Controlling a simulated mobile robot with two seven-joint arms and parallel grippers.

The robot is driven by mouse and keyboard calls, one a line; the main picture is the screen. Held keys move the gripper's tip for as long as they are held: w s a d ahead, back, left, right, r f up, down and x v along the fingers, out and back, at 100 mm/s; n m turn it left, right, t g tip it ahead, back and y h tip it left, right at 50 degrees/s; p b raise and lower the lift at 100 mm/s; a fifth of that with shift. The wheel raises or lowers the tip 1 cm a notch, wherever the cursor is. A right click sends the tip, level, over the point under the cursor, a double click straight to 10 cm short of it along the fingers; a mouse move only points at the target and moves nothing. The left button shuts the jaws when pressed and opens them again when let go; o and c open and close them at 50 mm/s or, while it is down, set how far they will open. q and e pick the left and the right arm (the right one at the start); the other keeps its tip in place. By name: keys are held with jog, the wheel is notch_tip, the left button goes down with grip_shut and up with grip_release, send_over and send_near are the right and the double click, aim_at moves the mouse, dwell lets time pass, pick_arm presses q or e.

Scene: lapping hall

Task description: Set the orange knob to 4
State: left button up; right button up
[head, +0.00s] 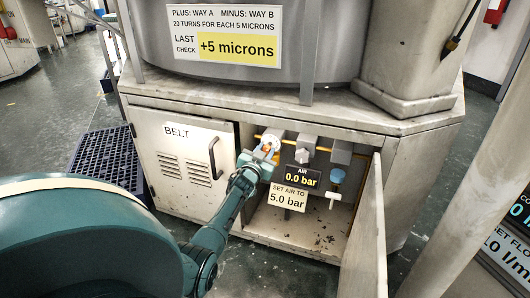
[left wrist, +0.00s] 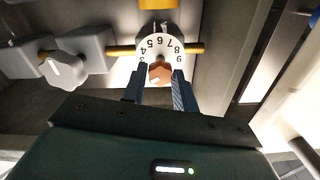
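The orange knob (left wrist: 160,72) sits in the middle of a white numbered dial (left wrist: 151,50) in the left wrist view. Digits from 4 to 9 show around the rim, with 6 and 7 near the top. In the head view the dial (head: 273,137) is inside the open cabinet, partly hidden by my arm. My left gripper (left wrist: 159,76) has its two fingers apart, one on each side of the knob. A narrow gap seems to show; I cannot tell whether either finger touches it. It also shows in the head view (head: 264,155). My right gripper is out of view.
A white knob (head: 302,157) and a blue-topped valve (head: 337,177) sit right of the dial. Below are a 0.0 bar display (head: 302,178) and a 5.0 bar label (head: 287,198). The open cabinet door (head: 368,235) stands at right; the BELT door (head: 186,165) is shut.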

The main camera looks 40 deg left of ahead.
pick_arm(q)
jog(key=c, duration=0.5)
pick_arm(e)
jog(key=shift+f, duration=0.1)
pick_arm(q)
jog(key=shift+f+m, duration=0.1)
jog(key=shift+m, duration=0.3)
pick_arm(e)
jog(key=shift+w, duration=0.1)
pick_arm(q)
jog(key=shift+m+b, duration=0.55)
jog(key=shift+m, duration=0.45)
jog(key=m+b, duration=0.2)
jog(key=m, duration=0.4)
jog(key=shift+d+f, duration=0.1)
jog(key=shift+m+b, duration=0.45)
jog(key=shift+m, duration=1.15)
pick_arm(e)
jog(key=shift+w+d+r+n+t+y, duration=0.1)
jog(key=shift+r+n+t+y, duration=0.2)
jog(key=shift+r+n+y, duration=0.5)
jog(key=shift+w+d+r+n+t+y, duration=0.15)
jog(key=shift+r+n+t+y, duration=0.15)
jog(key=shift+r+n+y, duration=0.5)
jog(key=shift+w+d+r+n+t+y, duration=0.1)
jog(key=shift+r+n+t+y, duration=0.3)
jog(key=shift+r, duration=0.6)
